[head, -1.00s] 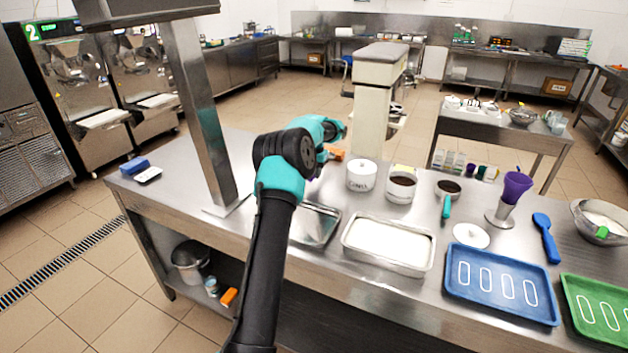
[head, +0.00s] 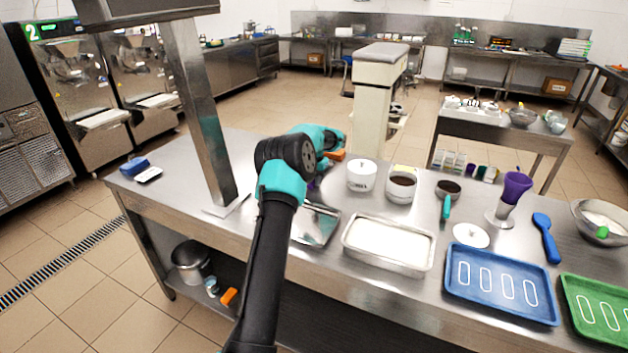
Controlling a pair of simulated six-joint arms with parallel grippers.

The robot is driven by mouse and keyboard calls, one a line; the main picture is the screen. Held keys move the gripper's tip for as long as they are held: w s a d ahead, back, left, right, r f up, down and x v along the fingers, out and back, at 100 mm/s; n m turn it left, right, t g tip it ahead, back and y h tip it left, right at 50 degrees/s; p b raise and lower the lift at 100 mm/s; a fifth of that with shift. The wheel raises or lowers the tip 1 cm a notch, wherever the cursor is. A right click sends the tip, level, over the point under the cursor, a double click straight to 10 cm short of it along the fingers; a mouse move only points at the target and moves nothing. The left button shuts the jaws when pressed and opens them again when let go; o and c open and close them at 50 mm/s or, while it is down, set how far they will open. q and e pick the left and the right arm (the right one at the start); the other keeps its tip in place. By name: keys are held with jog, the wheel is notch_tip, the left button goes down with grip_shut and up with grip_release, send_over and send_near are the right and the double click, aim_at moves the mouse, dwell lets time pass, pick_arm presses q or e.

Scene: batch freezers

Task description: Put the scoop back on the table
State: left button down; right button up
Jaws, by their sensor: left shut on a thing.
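My left gripper (head: 323,166) is beyond my left arm's wrist, over the middle of the steel table (head: 270,165), and is mostly hidden by it. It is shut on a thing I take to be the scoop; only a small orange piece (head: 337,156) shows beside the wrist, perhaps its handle. A bit of purple shows just below. I cannot tell whether the held thing touches the table. My right gripper is out of view.
A white lidded pot (head: 361,176), a cup of dark content (head: 402,187), a steel tray of white content (head: 388,270), a blue tray (head: 458,312) and a blue spatula (head: 546,240) stand to the right. A steel post (head: 198,115) rises at left. The table between post and arm is clear.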

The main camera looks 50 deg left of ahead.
pick_arm(q)
jog(key=shift+f, duration=0.1)
jog(key=c, duration=1)
grip_release()
jog(key=shift+o, duration=0.2)
notch_tip(320, 180, up, 12)
